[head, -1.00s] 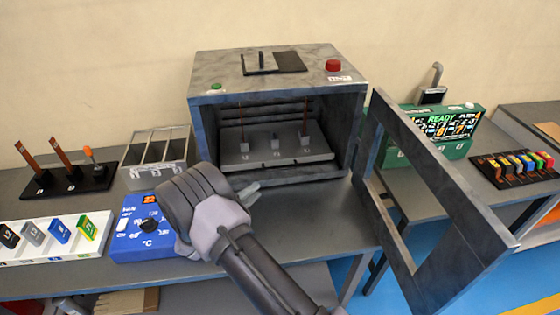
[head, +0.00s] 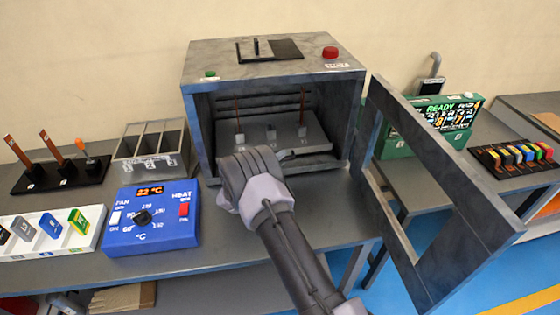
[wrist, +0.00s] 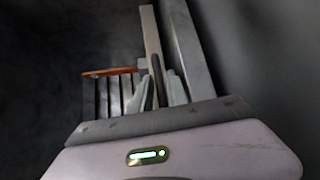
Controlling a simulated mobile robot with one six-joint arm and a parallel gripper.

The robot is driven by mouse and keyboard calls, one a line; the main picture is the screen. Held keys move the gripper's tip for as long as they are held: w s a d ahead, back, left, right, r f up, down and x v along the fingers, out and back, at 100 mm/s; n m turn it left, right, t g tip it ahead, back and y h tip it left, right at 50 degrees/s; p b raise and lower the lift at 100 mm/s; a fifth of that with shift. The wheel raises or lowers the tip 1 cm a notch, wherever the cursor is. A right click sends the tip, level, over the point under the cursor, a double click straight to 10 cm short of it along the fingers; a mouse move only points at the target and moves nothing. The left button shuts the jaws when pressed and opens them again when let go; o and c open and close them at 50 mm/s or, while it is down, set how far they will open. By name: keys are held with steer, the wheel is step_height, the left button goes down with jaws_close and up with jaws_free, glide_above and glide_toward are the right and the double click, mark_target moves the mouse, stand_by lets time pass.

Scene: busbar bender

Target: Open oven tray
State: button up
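The oven (head: 262,70) stands on the bench with its framed door (head: 432,175) swung wide open to the right. The grey oven tray (head: 318,140) lies inside, with several upright holders and thin copper-coloured bars on it. My gripper (head: 284,156) is at the oven mouth, in front of the tray's front edge; my wrist hides part of the tray. In the wrist view, my gripper's pale fingers (wrist: 162,92) stand apart on either side of a dark, narrow piece, perhaps the tray handle. I cannot tell whether they touch it.
A blue heat control box (head: 150,222) sits on the bench at front left, by a slotted rack (head: 150,146) and a black stand (head: 62,177). The open door borders the space right of my arm. A green READY display (head: 432,125) stands beyond it.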

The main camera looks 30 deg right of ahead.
jaws_close()
stand_by(1.4)
